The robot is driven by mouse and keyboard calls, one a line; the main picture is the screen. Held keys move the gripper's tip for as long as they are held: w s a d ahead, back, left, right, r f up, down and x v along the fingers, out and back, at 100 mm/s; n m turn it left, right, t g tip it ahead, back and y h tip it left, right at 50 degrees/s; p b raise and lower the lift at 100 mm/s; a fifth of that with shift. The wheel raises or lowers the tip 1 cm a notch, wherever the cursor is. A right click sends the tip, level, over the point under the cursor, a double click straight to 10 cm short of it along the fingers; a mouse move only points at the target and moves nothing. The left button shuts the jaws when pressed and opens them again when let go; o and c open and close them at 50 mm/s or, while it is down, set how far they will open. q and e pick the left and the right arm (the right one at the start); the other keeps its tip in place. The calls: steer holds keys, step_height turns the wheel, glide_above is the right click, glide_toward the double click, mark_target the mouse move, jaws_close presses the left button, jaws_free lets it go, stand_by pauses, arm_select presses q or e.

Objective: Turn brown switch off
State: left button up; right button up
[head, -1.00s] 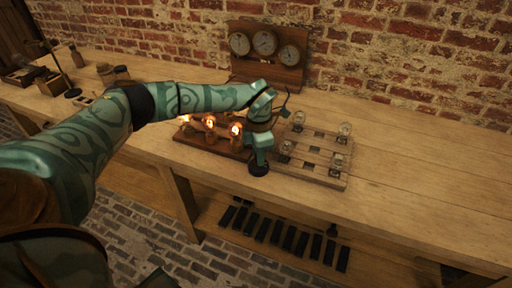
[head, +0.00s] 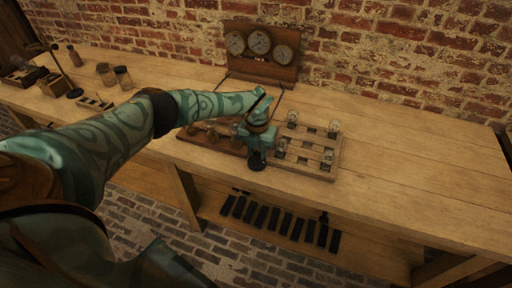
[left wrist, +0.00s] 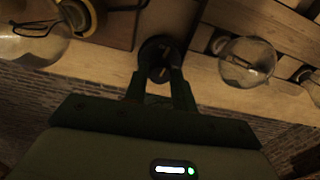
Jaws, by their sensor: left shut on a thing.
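The brown board (head: 196,139) lies on the bench, its bulbs now dark and partly behind my left arm. A small dark round switch (head: 257,165) is at the bench's front edge, between the brown board and a paler board. My left gripper (head: 256,156) points down and is shut on it. In the left wrist view, both fingers (left wrist: 160,80) reach the round dark switch (left wrist: 153,50), which shows small brassy parts. The fingers hide some of it, and its lever position cannot be told. My right gripper is not in view.
The pale board (head: 315,174) with several unlit bulbs is just right of the gripper. A gauge panel (head: 262,68) stands behind. Jars (head: 122,77) stand at the left. Dark blocks (head: 275,219) lie on the lower shelf. The bench's right is clear.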

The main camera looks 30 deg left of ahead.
mark_target(257, 154)
arm_select(q)
steer(key=shift+r+n+p, duration=0.1)
steer(key=shift+n+p, duration=0.4)
steer(key=shift+n, duration=0.5)
steer(key=shift+w, duration=0.1)
steer(key=o, duration=1)
step_height(257, 154, up, 16)
steer(key=p, duration=0.4)
